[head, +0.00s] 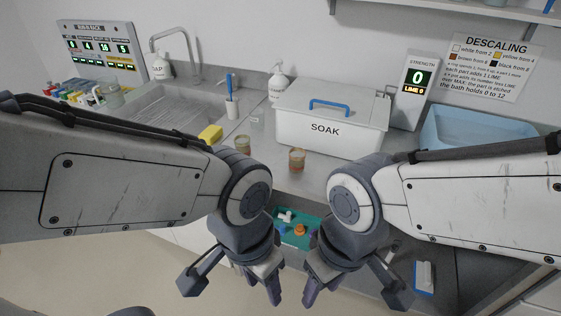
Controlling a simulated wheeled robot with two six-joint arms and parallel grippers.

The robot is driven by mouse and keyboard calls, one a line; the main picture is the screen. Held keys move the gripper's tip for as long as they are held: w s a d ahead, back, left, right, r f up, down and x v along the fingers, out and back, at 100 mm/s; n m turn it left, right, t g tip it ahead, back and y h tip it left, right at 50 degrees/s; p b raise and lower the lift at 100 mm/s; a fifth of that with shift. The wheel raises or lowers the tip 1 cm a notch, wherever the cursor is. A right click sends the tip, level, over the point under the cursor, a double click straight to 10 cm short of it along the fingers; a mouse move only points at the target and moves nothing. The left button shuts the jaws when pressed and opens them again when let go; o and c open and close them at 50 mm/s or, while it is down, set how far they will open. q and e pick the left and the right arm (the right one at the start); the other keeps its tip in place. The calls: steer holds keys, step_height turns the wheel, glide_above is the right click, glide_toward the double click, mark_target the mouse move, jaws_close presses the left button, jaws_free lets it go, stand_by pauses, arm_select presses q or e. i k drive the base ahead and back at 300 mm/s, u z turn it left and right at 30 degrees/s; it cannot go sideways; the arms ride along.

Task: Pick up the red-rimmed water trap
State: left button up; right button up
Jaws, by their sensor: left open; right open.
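Two small clear cups with brownish lower parts stand on the counter in front of the sink and the SOAK box, one at the left (243,146) and one at the right (297,160). They look like water traps, but at this size I cannot tell which has a red rim. My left gripper (232,284) is open and empty, low in front of the counter. My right gripper (354,288) is open and empty beside it. Both are nearer to me than the cups and touch neither.
A teal tray (313,240) with small white, orange and blue parts lies between my arms. Behind the cups are a white SOAK box (330,138) with a blue handle, a sink (165,115) and a yellow sponge (210,134). A blue basin (470,128) stands right.

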mark_target(297, 156)
steer(key=u, duration=2.15)
steer(key=i, duration=1.75)
steer(key=z, duration=2.8)
